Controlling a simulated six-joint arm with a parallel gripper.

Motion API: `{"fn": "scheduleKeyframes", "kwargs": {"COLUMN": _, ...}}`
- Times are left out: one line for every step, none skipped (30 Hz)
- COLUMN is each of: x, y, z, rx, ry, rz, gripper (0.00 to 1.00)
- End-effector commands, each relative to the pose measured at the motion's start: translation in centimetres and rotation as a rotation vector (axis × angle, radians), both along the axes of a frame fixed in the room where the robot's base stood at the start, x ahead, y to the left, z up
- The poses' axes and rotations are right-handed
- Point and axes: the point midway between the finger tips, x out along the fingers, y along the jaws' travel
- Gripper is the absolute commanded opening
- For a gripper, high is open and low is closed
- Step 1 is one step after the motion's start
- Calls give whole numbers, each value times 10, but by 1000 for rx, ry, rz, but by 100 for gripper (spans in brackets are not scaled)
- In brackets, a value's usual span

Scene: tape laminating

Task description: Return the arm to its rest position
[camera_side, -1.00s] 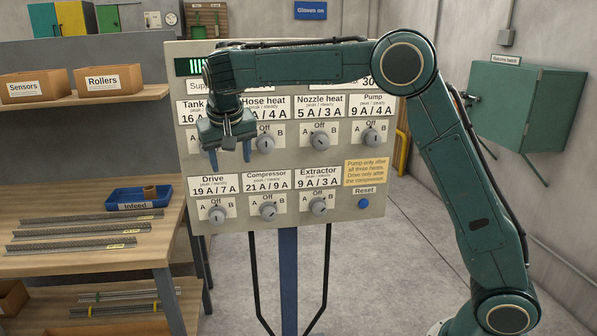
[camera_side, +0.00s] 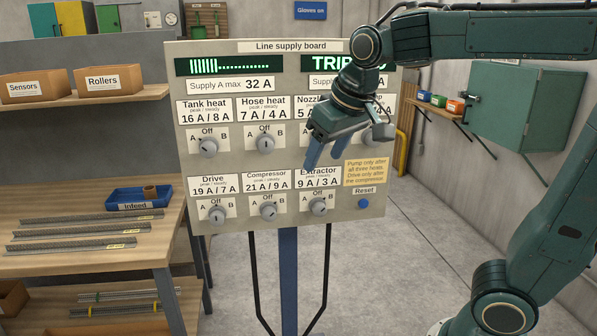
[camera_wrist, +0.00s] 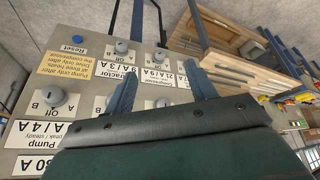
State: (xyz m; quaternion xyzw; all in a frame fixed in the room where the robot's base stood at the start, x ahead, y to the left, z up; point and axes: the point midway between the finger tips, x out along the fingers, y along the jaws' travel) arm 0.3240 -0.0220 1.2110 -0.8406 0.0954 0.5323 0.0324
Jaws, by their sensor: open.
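My gripper (camera_side: 325,157) hangs in front of the right half of the supply board (camera_side: 285,222), over the nozzle heat and extractor area. Its blue fingers are apart with nothing between them. In the wrist view my gripper (camera_wrist: 160,86) also shows two spread, empty fingers against the board. My arm reaches in from the right, with its forearm roughly level at the top of the side view. The nozzle heat knob is hidden behind my gripper in the side view.
The tank heat (camera_side: 208,147), hose heat (camera_side: 265,143), drive (camera_side: 217,214), compressor (camera_side: 268,211) and extractor (camera_side: 319,207) knobs are visible, with a blue reset button (camera_side: 364,203). A wooden bench (camera_side: 130,255) stands left. A green wall cabinet (camera_side: 525,105) and shelf stand right.

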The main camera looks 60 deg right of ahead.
Motion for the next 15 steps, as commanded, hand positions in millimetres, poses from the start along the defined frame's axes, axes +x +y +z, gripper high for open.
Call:
{"fn": "scheduleKeyframes", "kwargs": {"x": -13, "y": 0, "z": -2, "rx": 3, "ry": -7, "rz": 12, "gripper": 56}}
{"fn": "scheduleKeyframes", "kwargs": {"x": -20, "y": 1, "z": -4, "rx": 5, "ry": -8, "rz": 22, "gripper": 56}}
{"fn": "scheduleKeyframes", "kwargs": {"x": -30, "y": 1, "z": -6, "rx": 8, "ry": -11, "rz": 34, "gripper": 56}}
{"fn": "scheduleKeyframes", "kwargs": {"x": -37, "y": 2, "z": -8, "rx": 9, "ry": -14, "rz": 44, "gripper": 56}}
{"fn": "scheduleKeyframes", "kwargs": {"x": -44, "y": 2, "z": -10, "rx": 11, "ry": -16, "rz": 52, "gripper": 56}}
{"fn": "scheduleKeyframes", "kwargs": {"x": -53, "y": 3, "z": -14, "rx": 14, "ry": -19, "rz": 64, "gripper": 56}}
{"fn": "scheduleKeyframes", "kwargs": {"x": -60, "y": 4, "z": -17, "rx": 16, "ry": -20, "rz": 73, "gripper": 56}}
{"fn": "scheduleKeyframes", "kwargs": {"x": -67, "y": 5, "z": -20, "rx": 18, "ry": -23, "rz": 82, "gripper": 56}}
{"fn": "scheduleKeyframes", "kwargs": {"x": -76, "y": 6, "z": -23, "rx": 20, "ry": -26, "rz": 95, "gripper": 56}}
{"fn": "scheduleKeyframes", "kwargs": {"x": -83, "y": 7, "z": -27, "rx": 22, "ry": -28, "rz": 104, "gripper": 56}}
{"fn": "scheduleKeyframes", "kwargs": {"x": -89, "y": 9, "z": -30, "rx": 24, "ry": -30, "rz": 113, "gripper": 56}}
{"fn": "scheduleKeyframes", "kwargs": {"x": -98, "y": 10, "z": -35, "rx": 26, "ry": -33, "rz": 124, "gripper": 56}}
{"fn": "scheduleKeyframes", "kwargs": {"x": -104, "y": 11, "z": -38, "rx": 28, "ry": -36, "rz": 133, "gripper": 56}}
{"fn": "scheduleKeyframes", "kwargs": {"x": -110, "y": 12, "z": -41, "rx": 30, "ry": -38, "rz": 141, "gripper": 56}}
{"fn": "scheduleKeyframes", "kwargs": {"x": -117, "y": 14, "z": -46, "rx": 32, "ry": -40, "rz": 151, "gripper": 56}}
